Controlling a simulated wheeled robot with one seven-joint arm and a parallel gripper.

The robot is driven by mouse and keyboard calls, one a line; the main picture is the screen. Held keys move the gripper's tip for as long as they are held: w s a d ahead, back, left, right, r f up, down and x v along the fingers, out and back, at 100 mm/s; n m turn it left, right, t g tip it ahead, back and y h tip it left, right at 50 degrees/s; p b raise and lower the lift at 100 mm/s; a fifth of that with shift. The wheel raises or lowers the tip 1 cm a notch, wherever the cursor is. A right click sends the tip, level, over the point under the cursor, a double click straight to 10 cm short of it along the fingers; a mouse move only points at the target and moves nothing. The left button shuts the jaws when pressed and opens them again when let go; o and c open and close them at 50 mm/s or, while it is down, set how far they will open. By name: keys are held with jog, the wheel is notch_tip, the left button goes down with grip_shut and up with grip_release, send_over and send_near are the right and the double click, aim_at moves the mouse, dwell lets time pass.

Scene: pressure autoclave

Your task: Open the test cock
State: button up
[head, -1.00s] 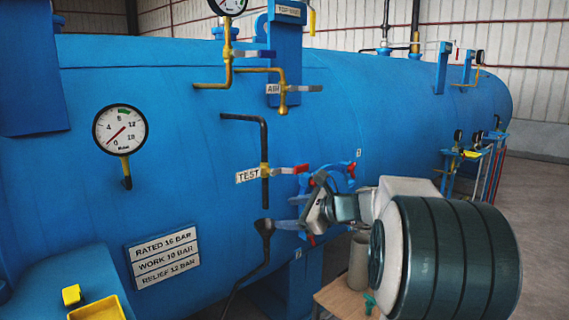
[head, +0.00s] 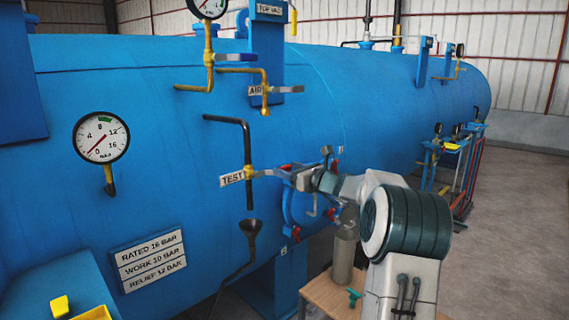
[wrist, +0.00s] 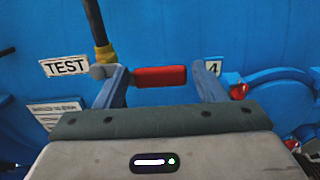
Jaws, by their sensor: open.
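The test cock (head: 248,172) is a brass valve on a dark vertical pipe, right of the TEST label (head: 232,178). Its lever points right, level, with a red handle grip (wrist: 160,76) in the wrist view. My gripper (head: 281,173) is at the lever's height in the head view and partly hides it. In the wrist view my gripper (wrist: 160,84) is open, with one finger near each end of the red grip. The left finger overlaps the lever near the valve. I cannot tell whether the fingers touch it.
A funnel (head: 251,227) with a drain pipe is below the cock. The AIR valve (head: 266,89) is above it. A blue ring fitting with red parts (wrist: 238,91) is close on the right. A wooden table (head: 325,296) stands below my arm. The pressure gauge (head: 101,137) is at left.

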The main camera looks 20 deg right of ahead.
jog(key=shift+x, duration=1.45)
jog(key=c, duration=1.1)
